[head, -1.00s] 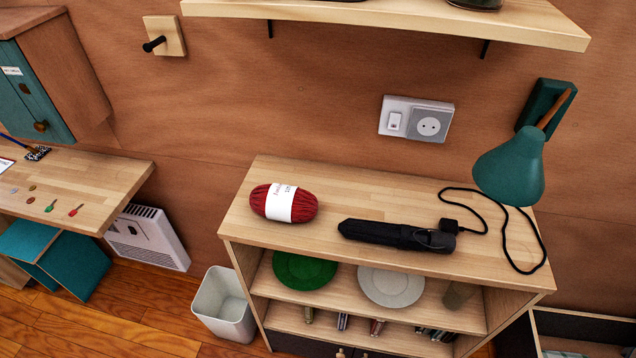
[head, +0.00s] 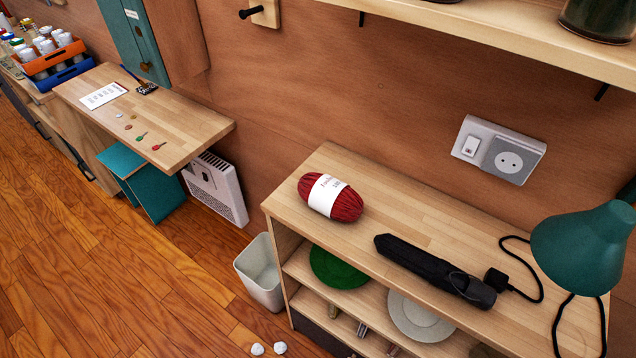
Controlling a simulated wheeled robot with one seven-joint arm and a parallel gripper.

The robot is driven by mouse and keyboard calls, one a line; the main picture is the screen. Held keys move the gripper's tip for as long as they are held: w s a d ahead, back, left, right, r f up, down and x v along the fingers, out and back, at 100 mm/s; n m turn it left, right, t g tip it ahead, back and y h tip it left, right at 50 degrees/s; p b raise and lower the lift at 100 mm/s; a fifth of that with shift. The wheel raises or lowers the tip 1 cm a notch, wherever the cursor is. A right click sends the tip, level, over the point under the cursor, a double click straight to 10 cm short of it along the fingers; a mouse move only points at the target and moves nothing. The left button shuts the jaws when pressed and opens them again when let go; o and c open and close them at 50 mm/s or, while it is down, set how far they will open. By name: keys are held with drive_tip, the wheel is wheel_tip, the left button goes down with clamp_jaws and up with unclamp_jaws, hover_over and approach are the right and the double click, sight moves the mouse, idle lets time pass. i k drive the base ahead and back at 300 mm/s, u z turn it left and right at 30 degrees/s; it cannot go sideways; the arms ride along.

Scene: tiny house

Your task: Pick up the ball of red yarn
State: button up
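The ball of red yarn (head: 345,204) lies on its side on the left part of the wooden shelf unit's top (head: 400,200). It is an oblong skein with a white paper label around its middle. It lies free, with bare wood around it and the black folded umbrella to its right. My gripper is not in the head view, so its state and place do not show.
A black umbrella (head: 430,268), a black cord and a teal lamp (head: 582,248) occupy the unit's right side. A wall shelf (head: 480,28) overhangs behind. A white bin (head: 260,272) stands left of the unit. Wooden floor (head: 130,285) is open at left.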

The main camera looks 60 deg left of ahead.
sight(332, 197)
drive_tip(key=u, duration=4.5)
drive_tip(key=i, duration=2)
drive_tip(key=z, duration=2.95)
